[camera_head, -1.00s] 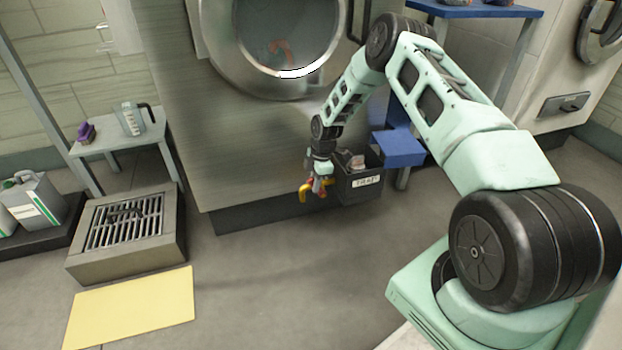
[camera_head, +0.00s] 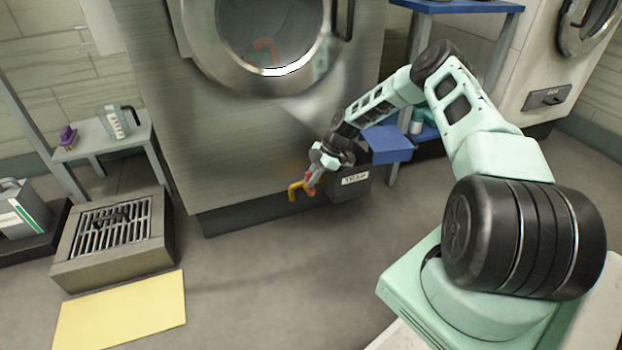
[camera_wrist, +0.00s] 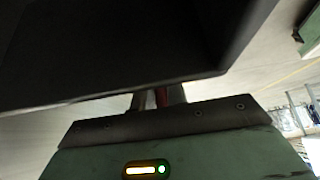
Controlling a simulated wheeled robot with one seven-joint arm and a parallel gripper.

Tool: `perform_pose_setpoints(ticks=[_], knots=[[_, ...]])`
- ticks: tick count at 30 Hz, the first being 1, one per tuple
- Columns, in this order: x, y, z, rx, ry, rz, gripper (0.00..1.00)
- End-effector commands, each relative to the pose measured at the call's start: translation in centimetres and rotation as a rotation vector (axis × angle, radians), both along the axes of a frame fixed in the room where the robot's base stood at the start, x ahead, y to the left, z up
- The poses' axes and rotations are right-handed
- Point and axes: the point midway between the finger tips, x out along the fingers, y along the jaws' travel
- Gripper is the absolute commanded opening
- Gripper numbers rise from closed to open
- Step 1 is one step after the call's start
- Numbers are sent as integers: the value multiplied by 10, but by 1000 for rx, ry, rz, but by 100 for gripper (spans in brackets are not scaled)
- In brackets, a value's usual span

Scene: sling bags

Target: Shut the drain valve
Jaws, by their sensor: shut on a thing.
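The drain valve is a small yellow spout (camera_head: 294,190) low on the front of the steel washing machine, with a red lever (camera_head: 310,184) at its right. My gripper (camera_head: 314,176) reaches down to it from the upper right and is shut on the red lever. In the wrist view a red strip of the lever (camera_wrist: 161,97) shows between the two fingers. A dark slab fills the top of that view and hides most of the valve. The exact lever angle is too small to read.
A dark box with a white label (camera_head: 350,187) stands just right of my gripper, with a blue shelf unit (camera_head: 388,146) behind it. A floor drain grate (camera_head: 112,232) and yellow mat (camera_head: 120,312) lie left. The floor in front is clear.

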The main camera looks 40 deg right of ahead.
Motion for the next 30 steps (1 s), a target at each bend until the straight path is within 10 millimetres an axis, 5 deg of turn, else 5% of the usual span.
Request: perform_pose_setpoints(ticks=[6,7,9,20,30], knots=[[1,0,0,0,-2,-1,0],[1,0,0,-1,-2,-2,23],[1,0,0,0,-2,-1,36],[0,-3,5,-2,0,-1,36],[-10,-38,63,-2,-1,-3,36]])
